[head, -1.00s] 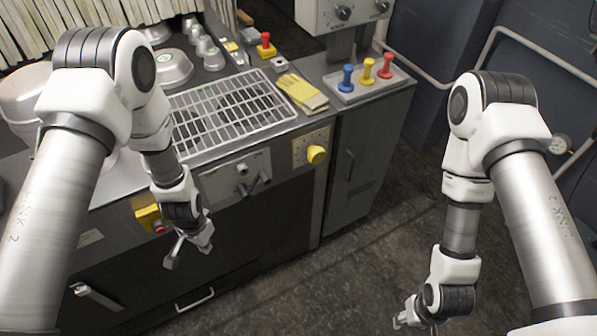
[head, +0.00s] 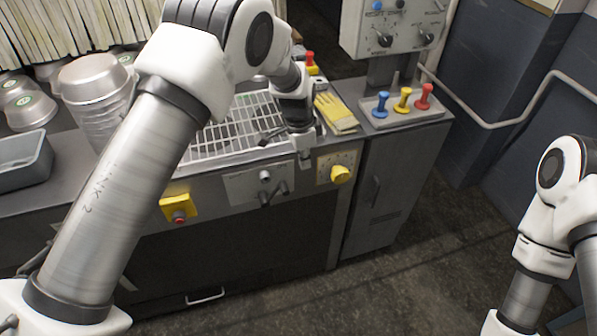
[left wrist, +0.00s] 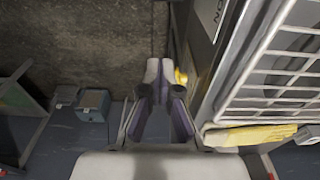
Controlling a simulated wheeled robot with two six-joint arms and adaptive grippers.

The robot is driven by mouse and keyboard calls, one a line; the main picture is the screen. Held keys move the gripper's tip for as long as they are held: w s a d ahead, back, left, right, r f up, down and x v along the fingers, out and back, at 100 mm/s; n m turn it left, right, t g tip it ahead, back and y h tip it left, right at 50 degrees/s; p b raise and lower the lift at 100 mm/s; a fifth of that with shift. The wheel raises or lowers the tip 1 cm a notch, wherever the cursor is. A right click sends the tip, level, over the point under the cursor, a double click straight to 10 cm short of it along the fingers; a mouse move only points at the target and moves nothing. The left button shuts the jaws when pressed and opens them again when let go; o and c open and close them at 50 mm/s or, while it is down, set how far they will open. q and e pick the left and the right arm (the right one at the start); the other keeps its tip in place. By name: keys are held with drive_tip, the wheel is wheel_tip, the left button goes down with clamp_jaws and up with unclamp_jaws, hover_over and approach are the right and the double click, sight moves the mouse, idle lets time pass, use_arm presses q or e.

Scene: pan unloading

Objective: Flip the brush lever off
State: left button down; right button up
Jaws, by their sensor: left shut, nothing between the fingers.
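A metal plate (head: 254,186) on the machine's front panel carries a small grey lever (head: 273,193) with a round metal stub above it. I cannot read which way it is set. My left gripper (head: 304,158) is in front of the grate's front right corner, above and right of the lever, apart from it. In the left wrist view its fingers (left wrist: 160,76) are closed together and empty. The lever does not show clearly in that view; part of the plate's lettering (left wrist: 220,12) does. My right gripper is out of the picture; only its arm shows at the right.
A yellow knob (head: 340,174) is right of the plate and a yellow box with a red button (head: 178,210) left of it. Yellow gloves (head: 336,112) lie beside the wire grate (head: 225,137). Floor in front is clear.

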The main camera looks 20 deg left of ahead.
use_arm(q)
wheel_tip(320, 180, down, 8)
drive_tip(key=s+a+p, duration=0.1)
drive_tip(key=a+p, duration=0.1)
drive_tip(key=p, duration=0.2)
drive_tip(key=shift+s+a+p, duration=0.25)
drive_tip(key=shift+s+p, duration=0.1)
drive_tip(key=shift+s, duration=0.05)
drive_tip(key=shift+w+f, duration=0.15)
